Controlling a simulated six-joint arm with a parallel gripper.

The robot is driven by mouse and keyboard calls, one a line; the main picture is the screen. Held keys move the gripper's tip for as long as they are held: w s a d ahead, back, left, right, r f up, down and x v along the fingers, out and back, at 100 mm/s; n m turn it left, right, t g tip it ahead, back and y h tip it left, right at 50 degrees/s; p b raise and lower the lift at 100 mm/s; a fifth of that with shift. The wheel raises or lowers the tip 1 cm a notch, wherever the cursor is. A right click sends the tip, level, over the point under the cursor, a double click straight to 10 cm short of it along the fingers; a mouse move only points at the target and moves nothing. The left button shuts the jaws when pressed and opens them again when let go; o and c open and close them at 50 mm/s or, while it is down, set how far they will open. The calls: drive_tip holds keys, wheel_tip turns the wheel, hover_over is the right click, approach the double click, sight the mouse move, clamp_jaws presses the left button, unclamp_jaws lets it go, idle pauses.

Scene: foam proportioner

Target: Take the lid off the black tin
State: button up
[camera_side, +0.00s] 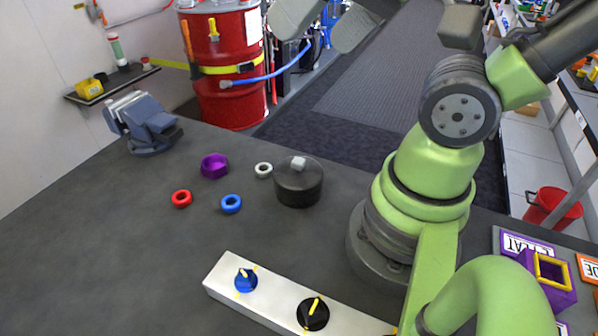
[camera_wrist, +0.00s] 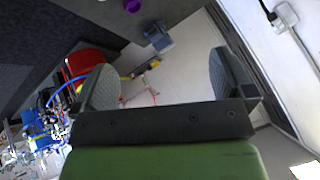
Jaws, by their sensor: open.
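The black tin (camera_side: 299,190) stands upright on the dark table, left of my arm's base in the side view. Its dark lid (camera_side: 285,170) is on top and has a small pale knob (camera_side: 298,163). My gripper (camera_side: 325,22) is high above the table at the top edge of the side view, well clear of the tin. In the wrist view its two grey fingers (camera_wrist: 165,82) are wide apart with nothing between them. The tin does not show in the wrist view.
Near the tin lie a white ring (camera_side: 263,169), a blue ring (camera_side: 231,204), a red ring (camera_side: 181,199) and a purple nut-like piece (camera_side: 214,166). A white panel with knobs (camera_side: 276,300) lies in front. A vise (camera_side: 147,125) stands at the far left.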

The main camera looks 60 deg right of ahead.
drive_tip(key=shift+w, duration=0.1)
drive_tip(key=n+g+h, duration=0.2)
drive_tip(key=n+g, duration=0.3)
drive_tip(key=g, duration=0.2)
hover_over(298, 160)
drive_tip(key=f, duration=1.6)
drive_tip(key=shift+a+f, duration=0.2)
drive_tip(key=shift+f, duration=0.15)
drive_tip(key=shift+d+f, duration=0.15)
drive_tip(key=shift+f, duration=4.4)
drive_tip(key=c, duration=1)
drive_tip(key=shift+o, duration=0.2)
